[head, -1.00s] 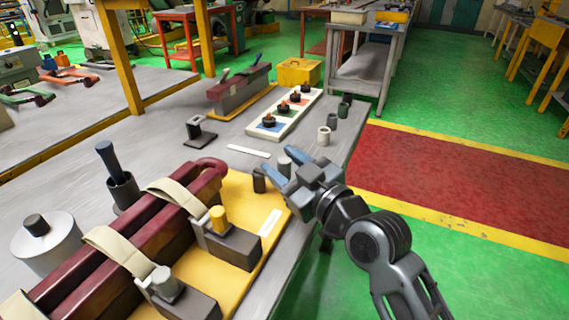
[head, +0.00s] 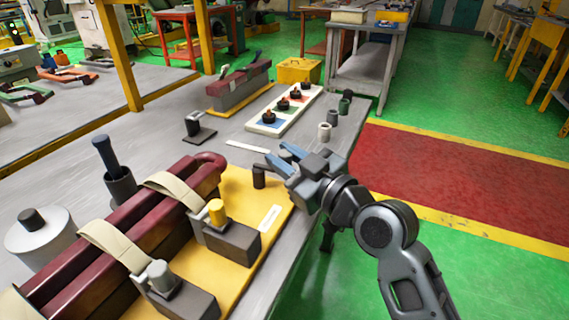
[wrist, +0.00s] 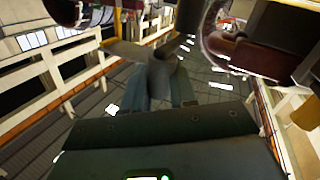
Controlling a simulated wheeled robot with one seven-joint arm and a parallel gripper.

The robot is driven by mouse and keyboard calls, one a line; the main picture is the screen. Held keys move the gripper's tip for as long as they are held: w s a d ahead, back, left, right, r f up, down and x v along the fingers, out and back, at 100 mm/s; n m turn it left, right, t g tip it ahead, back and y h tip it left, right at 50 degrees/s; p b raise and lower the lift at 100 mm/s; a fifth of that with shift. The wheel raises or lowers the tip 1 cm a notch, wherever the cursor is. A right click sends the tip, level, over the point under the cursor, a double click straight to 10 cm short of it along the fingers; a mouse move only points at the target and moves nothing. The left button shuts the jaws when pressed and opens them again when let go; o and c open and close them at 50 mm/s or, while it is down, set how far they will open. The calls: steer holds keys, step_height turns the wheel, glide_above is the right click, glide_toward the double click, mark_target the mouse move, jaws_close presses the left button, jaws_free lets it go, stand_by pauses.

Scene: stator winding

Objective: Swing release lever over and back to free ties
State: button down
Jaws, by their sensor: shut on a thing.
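My gripper (head: 279,156) is at the right edge of the yellow base plate (head: 236,192), with its blue fingers pointing left. In the wrist view its fingers (wrist: 160,92) are shut on a grey rod (wrist: 160,72), which looks like the release lever's handle. In the head view a short dark post (head: 259,177) stands just left of the fingers, and the fingers mostly hide the lever. Two cream ties (head: 173,187) (head: 112,243) lie across the maroon coil bars (head: 150,228). Their right ends run to dark blocks with a yellow knob (head: 217,212) and a grey knob (head: 160,275).
A dark cup with a tool (head: 120,186) and a grey spool (head: 42,240) stand left of the coil. Behind are a white tray (head: 276,122), small cylinders (head: 325,132), a black stand (head: 194,128) and another maroon fixture (head: 240,85). Green floor lies right of the table.

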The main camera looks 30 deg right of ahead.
steer(key=b, duration=0.1)
steer(key=n+y+b, duration=0.1)
steer(key=y+b, duration=0.1)
steer(key=shift+w+d+f+n+g, duration=0.25)
steer(key=shift+w+d+n+g, duration=0.05)
steer(key=shift+d, duration=0.1)
steer(key=n+y+b, duration=0.1)
steer(key=w+n+g+y+b, duration=0.1)
steer(key=y+b, duration=0.1)
steer(key=shift+d+g+b, duration=0.3)
steer(key=shift+d, duration=0.1)
steer(key=n+g+y+b, duration=0.1)
steer(key=w+n+g+y+b, duration=0.1)
steer(key=y, duration=0.1)
steer(key=n+g+y+b, duration=0.1)
steer(key=shift+w+d+r+n+y, duration=0.15)
steer(key=shift+w+d+n+y, duration=0.1)
steer(key=shift+d+n+y, duration=0.05)
steer(key=shift+w+n+g+y+b, duration=0.2)
steer(key=shift+n+g+y+b, duration=0.3)
steer(key=shift+g, duration=0.3)
steer(key=shift+r, duration=0.1)
